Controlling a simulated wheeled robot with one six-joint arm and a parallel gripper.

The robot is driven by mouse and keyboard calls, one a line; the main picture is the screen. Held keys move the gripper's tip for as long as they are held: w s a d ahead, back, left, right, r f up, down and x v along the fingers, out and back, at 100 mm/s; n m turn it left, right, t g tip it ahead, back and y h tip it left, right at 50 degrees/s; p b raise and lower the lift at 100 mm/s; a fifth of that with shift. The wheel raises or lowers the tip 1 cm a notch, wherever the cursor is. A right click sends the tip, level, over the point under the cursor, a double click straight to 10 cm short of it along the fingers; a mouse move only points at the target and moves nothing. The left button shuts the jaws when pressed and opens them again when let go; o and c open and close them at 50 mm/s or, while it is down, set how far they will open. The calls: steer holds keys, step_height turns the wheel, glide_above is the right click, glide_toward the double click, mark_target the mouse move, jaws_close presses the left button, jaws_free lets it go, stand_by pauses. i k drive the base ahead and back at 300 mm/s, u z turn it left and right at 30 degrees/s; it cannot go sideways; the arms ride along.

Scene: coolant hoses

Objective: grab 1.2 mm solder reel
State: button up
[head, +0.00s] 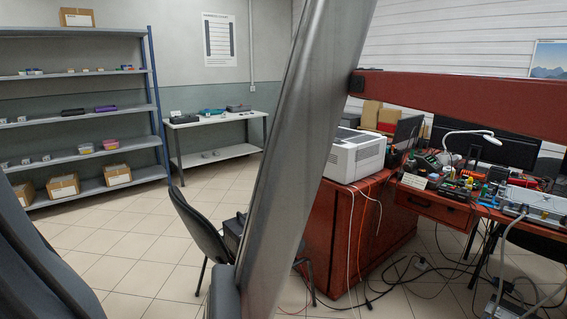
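I cannot make out a 1.2 mm solder reel in the head view. Many small items lie on the red workbench (433,206) at the right, too small to tell apart. The small items on the blue-posted shelf unit (88,76) at the left are also too small to name. My gripper is not in view. A large grey slanted link crosses the middle of the picture and hides part of the room behind it.
A white boxy device (355,154) stands on a red cabinet (345,235). A dark chair (200,232) stands left of it. Loose cables (410,275) lie on the floor at the right. A side table (216,120) stands at the back wall. The tiled floor (120,245) at the left is open.

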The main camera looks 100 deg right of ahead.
mark_target(491, 185)
steer(key=z, duration=4.7)
steer(key=i, duration=1.15)
steer(key=z, duration=0.45)
steer(key=i, duration=1.65)
steer(key=z, duration=0.4)
